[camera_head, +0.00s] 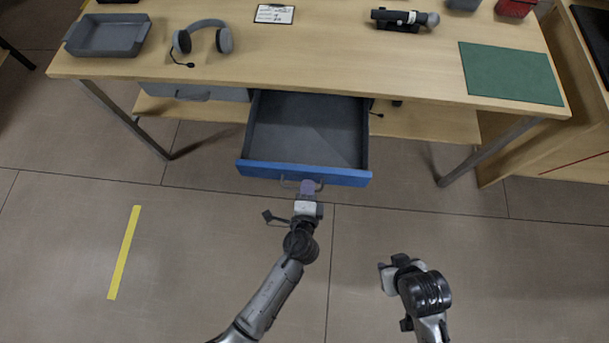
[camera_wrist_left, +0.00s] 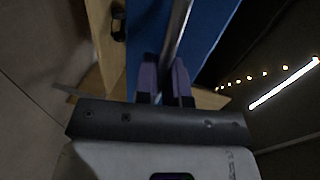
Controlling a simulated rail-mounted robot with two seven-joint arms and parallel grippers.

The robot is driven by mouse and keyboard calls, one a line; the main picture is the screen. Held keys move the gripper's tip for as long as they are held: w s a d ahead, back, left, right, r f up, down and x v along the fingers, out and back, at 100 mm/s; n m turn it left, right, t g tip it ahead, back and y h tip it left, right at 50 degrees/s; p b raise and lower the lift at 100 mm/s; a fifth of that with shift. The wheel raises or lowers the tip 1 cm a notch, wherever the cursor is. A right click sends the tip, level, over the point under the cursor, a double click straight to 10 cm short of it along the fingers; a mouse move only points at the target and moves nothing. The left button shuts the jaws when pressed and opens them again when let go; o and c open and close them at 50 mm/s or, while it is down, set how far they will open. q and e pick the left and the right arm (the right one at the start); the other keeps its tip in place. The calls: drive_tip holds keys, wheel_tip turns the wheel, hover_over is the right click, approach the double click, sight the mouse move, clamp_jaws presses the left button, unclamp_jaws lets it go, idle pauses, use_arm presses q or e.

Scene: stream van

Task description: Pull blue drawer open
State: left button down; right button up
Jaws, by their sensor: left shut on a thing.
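The blue drawer (camera_head: 340,177) stands pulled out from under the table, and its dark grey inside (camera_head: 305,130) shows empty. My left gripper (camera_head: 308,187) is at the bar handle (camera_head: 288,184) on the drawer's blue front, shut on it. In the left wrist view the purple fingers (camera_wrist_left: 165,82) sit on both sides of the metal handle bar (camera_wrist_left: 178,35), with the blue front (camera_wrist_left: 205,35) behind. My right gripper (camera_head: 388,268) is low at the right, over the floor and away from the drawer; its finger opening is too small to tell.
A closed grey drawer (camera_head: 195,92) is left of the blue one. On the tabletop (camera_head: 350,55) are a grey tray (camera_head: 107,36), a headset (camera_head: 203,38), a clipboard (camera_head: 274,14), a microphone (camera_head: 404,18) and a green mat (camera_head: 510,73). The floor in front is clear.

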use_arm(q)
drive_tip(key=c, duration=1.2)
unclamp_jaws()
drive_tip(key=shift+c, duration=0.2)
drive_tip(key=shift+s, duration=0.25)
drive_tip(key=v, duration=1.3)
drive_tip(key=shift+s+p, duration=0.15)
drive_tip(key=shift+p, duration=0.3)
